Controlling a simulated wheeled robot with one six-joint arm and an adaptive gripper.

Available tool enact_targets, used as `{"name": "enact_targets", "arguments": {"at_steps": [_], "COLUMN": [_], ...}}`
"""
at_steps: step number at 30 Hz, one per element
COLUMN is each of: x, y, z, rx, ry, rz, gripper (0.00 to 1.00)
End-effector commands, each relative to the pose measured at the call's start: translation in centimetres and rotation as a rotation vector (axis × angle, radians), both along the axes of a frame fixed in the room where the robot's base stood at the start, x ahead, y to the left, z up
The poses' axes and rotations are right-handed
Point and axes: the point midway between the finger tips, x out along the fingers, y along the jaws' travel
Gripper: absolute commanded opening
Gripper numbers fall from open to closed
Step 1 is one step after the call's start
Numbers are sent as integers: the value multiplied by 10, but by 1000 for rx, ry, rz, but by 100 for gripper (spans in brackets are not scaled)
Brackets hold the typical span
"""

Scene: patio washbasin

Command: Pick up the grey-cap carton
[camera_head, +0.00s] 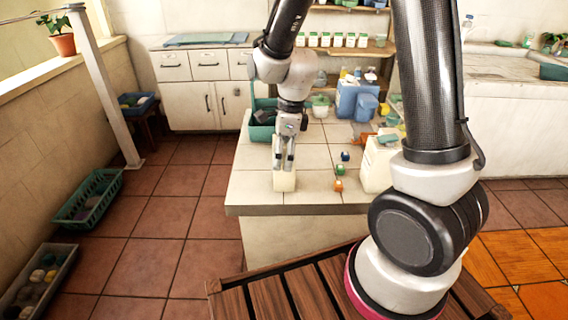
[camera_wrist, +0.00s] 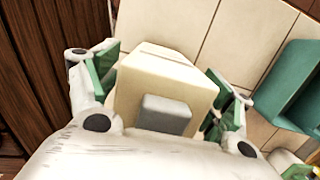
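The grey-cap carton (camera_head: 284,182) is a cream block standing near the front edge of the tiled counter. In the wrist view the carton (camera_wrist: 157,83) fills the middle, with its grey cap (camera_wrist: 166,113) facing the camera. My gripper (camera_head: 284,165) points down at the carton's upper part. In the wrist view my gripper's green-padded fingers (camera_wrist: 166,88) lie on either side of the carton, close to its sides. I cannot tell whether both pads touch it. The carton's lower part is hidden in the wrist view.
Small coloured blocks (camera_head: 339,170) and a cream container (camera_head: 376,165) stand to the right on the counter. A teal bin (camera_head: 262,132) is behind my gripper, with a blue container (camera_head: 355,98) at the back. Tile around the carton's left side is bare.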

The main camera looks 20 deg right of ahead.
Motion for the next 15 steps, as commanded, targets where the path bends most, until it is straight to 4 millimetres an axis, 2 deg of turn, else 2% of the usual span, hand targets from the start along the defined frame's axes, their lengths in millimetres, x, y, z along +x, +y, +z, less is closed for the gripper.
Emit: {"name": "enact_targets", "arguments": {"at_steps": [1, 6, 15], "x": [0, 0, 0], "y": [0, 0, 0], "z": [0, 0, 1], "rx": [0, 0, 0], "ry": [0, 0, -1], "rz": [0, 0, 0], "gripper": [67, 38, 38]}}
